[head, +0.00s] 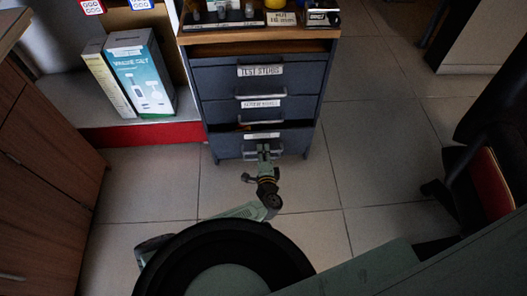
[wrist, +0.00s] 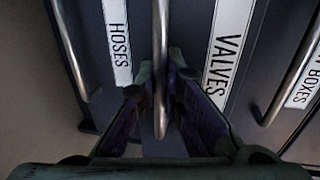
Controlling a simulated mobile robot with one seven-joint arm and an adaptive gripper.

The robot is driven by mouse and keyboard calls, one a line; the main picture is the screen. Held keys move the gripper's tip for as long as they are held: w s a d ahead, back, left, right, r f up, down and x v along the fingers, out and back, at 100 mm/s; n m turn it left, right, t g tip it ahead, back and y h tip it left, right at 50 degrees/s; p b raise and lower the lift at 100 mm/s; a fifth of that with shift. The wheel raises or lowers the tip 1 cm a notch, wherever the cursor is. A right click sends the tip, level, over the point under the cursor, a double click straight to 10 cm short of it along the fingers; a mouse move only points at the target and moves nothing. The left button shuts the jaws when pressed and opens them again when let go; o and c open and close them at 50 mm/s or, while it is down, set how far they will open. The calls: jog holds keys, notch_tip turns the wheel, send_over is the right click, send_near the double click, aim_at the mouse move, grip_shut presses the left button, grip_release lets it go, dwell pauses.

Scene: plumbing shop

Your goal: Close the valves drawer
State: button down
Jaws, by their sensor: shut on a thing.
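The valves drawer (head: 229,145) is the third one down in a dark blue-grey cabinet. It stands out a little from the front, with a narrow dark gap along its top. Its white label, VALVES (wrist: 228,48), reads clearly in the wrist view. My gripper (head: 263,149) is at the front of this drawer. In the wrist view, my gripper's fingers (wrist: 160,80) are on both sides of the drawer's metal handle (wrist: 160,28) and shut on it. What lies in the drawer is mostly hidden.
A HOSES label (wrist: 117,40) shows beside the valves drawer in the wrist view. Boxes (head: 140,77) stand on a red-edged shelf at left. Tiled floor (head: 360,150) is clear at right.

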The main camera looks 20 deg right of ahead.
aim_at(263, 144)
jog(key=shift+w, duration=0.1)
dwell(0.5)
jog(key=x, duration=0.1)
jog(key=b+x, duration=0.1)
jog(key=x, duration=0.1)
jog(key=shift+w+d+r+b, duration=0.2)
jog(key=shift+w+b, duration=0.15)
jog(key=shift+w+r, duration=0.15)
jog(key=shift+w, duration=0.2)
jog(key=c, duration=1.7)
grip_release()
jog(key=shift+d, duration=0.1)
jog(key=shift+s, duration=0.1)
jog(key=v, duration=1.2)
